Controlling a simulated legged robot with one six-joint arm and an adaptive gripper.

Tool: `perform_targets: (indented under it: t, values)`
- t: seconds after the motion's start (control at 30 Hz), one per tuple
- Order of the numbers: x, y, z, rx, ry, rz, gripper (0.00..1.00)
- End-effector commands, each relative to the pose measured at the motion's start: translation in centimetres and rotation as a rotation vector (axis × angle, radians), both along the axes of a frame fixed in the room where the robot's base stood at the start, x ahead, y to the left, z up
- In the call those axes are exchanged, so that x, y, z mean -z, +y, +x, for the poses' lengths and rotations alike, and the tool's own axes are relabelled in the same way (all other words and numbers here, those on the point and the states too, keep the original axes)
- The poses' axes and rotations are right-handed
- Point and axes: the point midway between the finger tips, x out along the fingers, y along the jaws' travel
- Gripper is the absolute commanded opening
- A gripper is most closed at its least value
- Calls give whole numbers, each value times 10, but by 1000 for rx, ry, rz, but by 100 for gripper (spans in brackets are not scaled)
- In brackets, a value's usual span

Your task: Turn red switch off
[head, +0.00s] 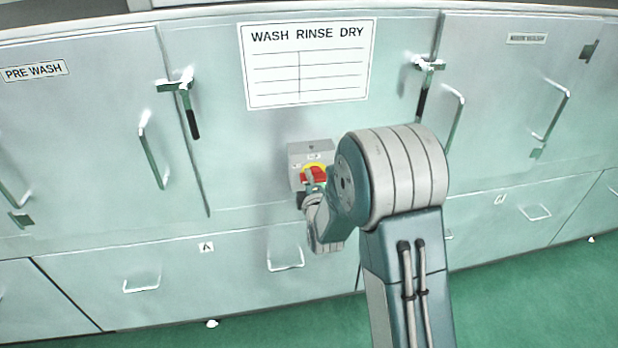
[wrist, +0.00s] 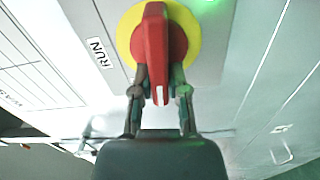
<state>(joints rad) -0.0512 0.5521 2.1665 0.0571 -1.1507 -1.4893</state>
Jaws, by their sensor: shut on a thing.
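The red switch (head: 314,174) is a rotary handle on a yellow disc, set on a small grey box (head: 299,152) on the front of the cabinet. In the wrist view the red handle (wrist: 155,50) stands nearly upright in the picture over the yellow disc (wrist: 190,35). A RUN label (wrist: 100,52) is to its left. My gripper (wrist: 160,84) has one finger on each side of the handle's lower end and is shut on it. In the head view my gripper (head: 308,192) is partly hidden by my arm.
A WASH RINSE DRY sign (head: 307,65) is above the box. Doors with latches (head: 183,95) and handles (head: 153,155) flank the panel, with drawers below. A green light (wrist: 207,2) glows near the switch. Green floor (head: 520,300) is clear at the right front.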

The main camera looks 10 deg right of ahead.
Motion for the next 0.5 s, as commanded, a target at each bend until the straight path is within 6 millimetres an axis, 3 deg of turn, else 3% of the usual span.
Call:
perform_targets:
  t: [0.5]
  values:
    - [6,3,-1,-8,9,-123,0]
